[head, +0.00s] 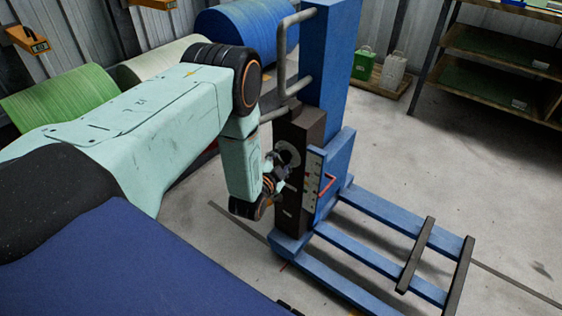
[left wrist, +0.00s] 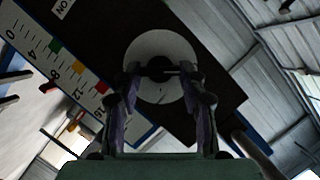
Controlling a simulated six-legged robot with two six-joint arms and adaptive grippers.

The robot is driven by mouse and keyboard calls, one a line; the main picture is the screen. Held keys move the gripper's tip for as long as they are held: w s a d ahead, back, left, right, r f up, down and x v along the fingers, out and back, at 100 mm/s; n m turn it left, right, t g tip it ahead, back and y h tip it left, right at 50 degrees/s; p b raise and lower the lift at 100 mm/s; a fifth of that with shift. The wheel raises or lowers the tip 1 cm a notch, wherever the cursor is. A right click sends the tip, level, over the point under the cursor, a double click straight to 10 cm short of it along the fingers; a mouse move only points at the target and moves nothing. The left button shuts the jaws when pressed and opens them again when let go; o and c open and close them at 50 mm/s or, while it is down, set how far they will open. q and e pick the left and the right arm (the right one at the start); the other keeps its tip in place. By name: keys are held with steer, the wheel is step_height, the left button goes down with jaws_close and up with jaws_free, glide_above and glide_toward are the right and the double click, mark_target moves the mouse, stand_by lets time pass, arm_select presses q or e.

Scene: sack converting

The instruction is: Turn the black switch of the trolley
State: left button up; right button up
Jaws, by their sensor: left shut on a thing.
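The trolley (head: 335,60) is blue, with an upright mast, a bent grey handle and low forks reaching to the right. A dark panel on its mast carries a round pale disc (left wrist: 152,46), which also shows in the head view (head: 289,152). The black switch (left wrist: 160,73) sits across the middle of that disc. My left gripper (left wrist: 161,80) is shut on the switch, one finger on each side. In the head view, my left gripper (head: 282,170) is at the panel and hides much of the switch. My right gripper is not in view.
A scale strip (head: 312,180) with numbers and coloured marks stands beside the panel, with a red pointer (head: 328,184). Big green and blue rolls (head: 245,32) lie behind. Shelves (head: 500,55) stand at the back right. The floor right of the trolley is clear.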

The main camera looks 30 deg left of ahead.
arm_select(q)
steer(key=shift+c, duration=1.1)
